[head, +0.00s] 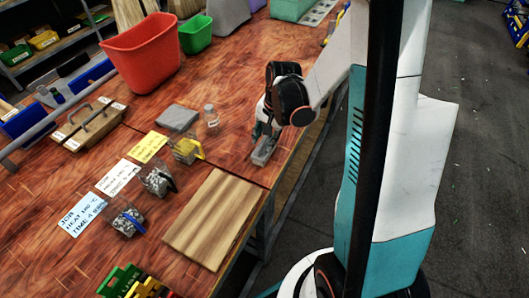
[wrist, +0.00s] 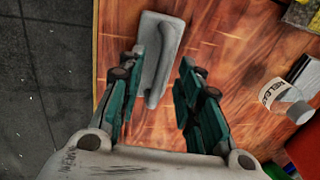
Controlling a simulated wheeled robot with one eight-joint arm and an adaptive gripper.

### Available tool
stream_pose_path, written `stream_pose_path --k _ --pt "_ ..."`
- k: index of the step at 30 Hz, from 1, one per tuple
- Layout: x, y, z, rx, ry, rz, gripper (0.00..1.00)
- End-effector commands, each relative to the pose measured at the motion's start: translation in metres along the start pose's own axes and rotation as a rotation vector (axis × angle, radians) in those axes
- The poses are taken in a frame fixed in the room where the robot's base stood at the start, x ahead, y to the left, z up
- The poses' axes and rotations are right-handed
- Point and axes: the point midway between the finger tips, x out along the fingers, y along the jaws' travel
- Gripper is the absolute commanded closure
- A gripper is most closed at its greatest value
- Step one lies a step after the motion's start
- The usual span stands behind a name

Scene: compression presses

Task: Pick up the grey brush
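The grey brush (wrist: 157,28) lies on the wooden bench top (wrist: 225,60), a flat light-grey block with a raised handle. In the head view, the brush (head: 264,151) is near the bench's right edge, under my gripper (head: 268,126). In the wrist view, my gripper (wrist: 162,57) is open, with teal fingers on either side of the handle. The left fingertip overlaps the brush's left edge in the picture. A gap shows between the handle and the right finger. I cannot tell whether either finger touches the brush.
A small bottle (head: 211,115) stands left of my gripper; it also shows in the wrist view (wrist: 287,97). A grey slab (head: 177,118), clear bins (head: 186,150), a wooden board (head: 214,215) and a red bin (head: 143,54) are on the bench. Floor lies past its right edge.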

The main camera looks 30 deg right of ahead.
Motion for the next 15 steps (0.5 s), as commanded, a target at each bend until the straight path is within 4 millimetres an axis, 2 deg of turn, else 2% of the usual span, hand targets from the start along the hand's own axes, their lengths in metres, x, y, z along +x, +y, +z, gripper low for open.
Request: stream_pose_path --k 5,10,15 --pt "-0.0002 0.0 0.0004 0.0 0.0 0.0 0.68" --pt "-0.0003 0.0 0.0004 0.0 0.0 0.0 1.0" --pt "-0.0004 0.0 0.0004 0.0 0.0 0.0 1.0"
